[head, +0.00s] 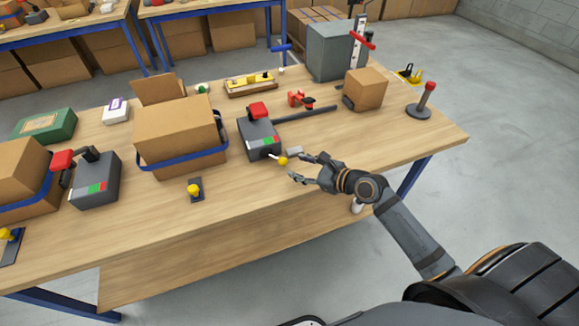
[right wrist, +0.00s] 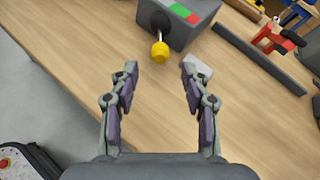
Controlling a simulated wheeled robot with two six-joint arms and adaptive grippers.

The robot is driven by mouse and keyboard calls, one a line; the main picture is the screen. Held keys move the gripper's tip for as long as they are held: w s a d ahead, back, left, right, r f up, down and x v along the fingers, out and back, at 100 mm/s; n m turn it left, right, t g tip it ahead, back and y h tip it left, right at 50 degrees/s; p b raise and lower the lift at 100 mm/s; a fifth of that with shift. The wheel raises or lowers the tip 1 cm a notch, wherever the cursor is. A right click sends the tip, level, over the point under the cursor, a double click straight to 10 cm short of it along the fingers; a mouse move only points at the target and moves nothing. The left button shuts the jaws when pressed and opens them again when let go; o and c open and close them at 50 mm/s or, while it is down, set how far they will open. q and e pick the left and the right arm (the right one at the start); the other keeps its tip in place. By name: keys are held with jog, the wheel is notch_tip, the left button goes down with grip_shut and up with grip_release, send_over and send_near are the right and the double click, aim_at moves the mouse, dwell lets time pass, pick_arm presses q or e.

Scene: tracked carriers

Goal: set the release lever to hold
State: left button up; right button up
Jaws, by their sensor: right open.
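The release lever has a yellow knob (head: 283,161) on a short arm at the front of a dark grey box (head: 258,133) with a red top part. A green and red label is on the box's front. In the right wrist view the yellow knob (right wrist: 160,52) sticks out from a dark round hub on the box (right wrist: 182,22), between and just beyond the fingertips. My right gripper (head: 298,167) is open and empty, just right of the knob at the table's front edge, apart from it. My left gripper is not in view.
A dark bar (head: 305,114) and a small light grey block (head: 294,151) lie close to the box. A strapped carton (head: 178,130) stands to its left. A similar lever box (head: 96,182) is further left. A small yellow-knobbed piece (head: 195,190) sits near the front edge.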

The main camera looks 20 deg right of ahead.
aim_at(286, 162)
jog(key=x, duration=0.5)
jog(key=shift+b, duration=0.3)
grip_shut()
